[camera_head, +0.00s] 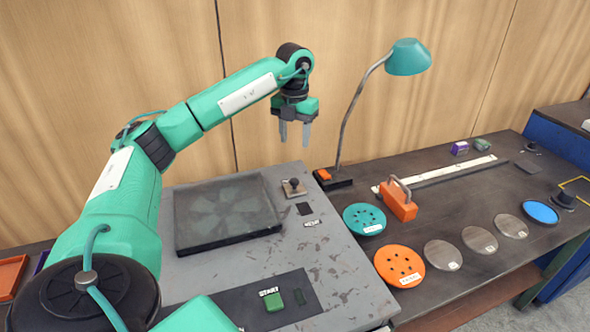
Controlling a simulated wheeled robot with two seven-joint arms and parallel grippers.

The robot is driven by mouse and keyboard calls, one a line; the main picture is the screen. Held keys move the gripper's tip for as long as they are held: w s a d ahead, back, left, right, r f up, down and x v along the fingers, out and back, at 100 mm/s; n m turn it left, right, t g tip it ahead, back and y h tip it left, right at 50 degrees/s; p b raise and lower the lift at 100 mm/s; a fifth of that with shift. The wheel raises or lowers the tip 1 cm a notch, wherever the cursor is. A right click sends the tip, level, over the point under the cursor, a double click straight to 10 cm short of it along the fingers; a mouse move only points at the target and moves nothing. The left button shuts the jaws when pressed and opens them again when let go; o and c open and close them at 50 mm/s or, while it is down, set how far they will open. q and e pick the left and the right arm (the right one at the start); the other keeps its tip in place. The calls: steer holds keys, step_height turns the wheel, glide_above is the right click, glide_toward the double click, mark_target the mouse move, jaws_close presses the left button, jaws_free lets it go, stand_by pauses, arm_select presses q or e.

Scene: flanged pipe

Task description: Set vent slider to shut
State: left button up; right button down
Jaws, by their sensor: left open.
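A small dark knob on a beige plate (293,187) sits on the grey machine top, beside the dark fan-patterned panel (225,210); it looks like the vent slider. A black patch (304,209) and a small white label (311,223) lie in front of it; the lettering is too small to read. My left gripper (295,138) is open and empty, fingers pointing down, in the air above and behind the knob, apart from it. My right gripper is not in view.
A teal lamp (408,57) stands behind, right of my gripper.

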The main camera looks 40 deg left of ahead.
mark_target(294, 180)
arm_select(q)
step_height(294, 180, down, 12)
steer(key=p, duration=0.3)
steer(key=shift+s, duration=0.1)
steer(key=shift+f, duration=0.65)
